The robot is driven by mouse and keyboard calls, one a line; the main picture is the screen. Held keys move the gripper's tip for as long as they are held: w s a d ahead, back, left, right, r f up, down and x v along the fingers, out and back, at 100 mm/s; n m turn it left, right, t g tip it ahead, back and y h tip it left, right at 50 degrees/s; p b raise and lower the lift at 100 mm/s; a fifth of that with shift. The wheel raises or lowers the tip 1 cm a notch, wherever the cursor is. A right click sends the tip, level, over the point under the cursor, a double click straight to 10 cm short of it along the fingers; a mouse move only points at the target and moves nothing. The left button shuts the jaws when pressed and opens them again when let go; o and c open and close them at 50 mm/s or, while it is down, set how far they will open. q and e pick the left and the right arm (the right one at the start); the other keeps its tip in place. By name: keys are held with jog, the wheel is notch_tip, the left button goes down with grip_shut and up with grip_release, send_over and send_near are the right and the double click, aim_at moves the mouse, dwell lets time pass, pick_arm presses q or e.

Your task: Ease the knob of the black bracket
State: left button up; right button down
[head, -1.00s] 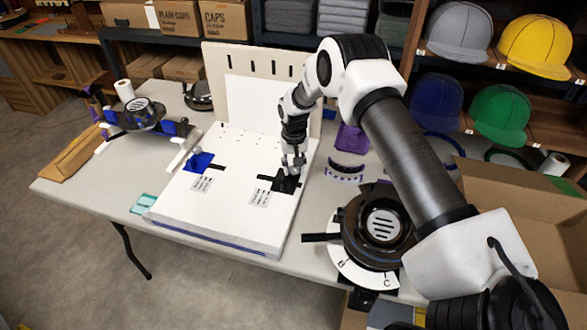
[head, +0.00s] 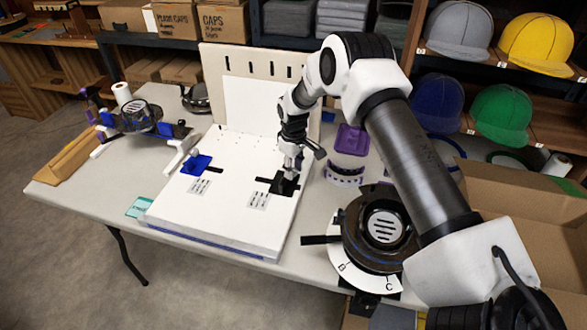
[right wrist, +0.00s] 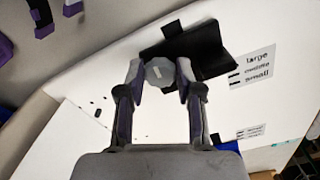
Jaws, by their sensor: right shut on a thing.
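The black bracket (head: 284,184) lies on the white board (head: 215,222), near its right side. It also shows in the right wrist view (right wrist: 208,48), beside a label reading large, middle and small. A grey faceted knob (right wrist: 160,72) stands at the bracket's edge. My right gripper (right wrist: 160,82) has its two fingers on either side of the knob and is shut on it. My left gripper is not in view.
A white upright panel (head: 252,100) stands behind the board. To the right are a purple piece (head: 352,139) and a dark round device (head: 381,228) with a lettered dial. An open cardboard box (head: 520,205) stands at the right. The board's front left is clear.

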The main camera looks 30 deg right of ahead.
dwell(0.5)
jog(key=c, duration=0.8)
grip_release()
jog(key=shift+o, duration=0.2)
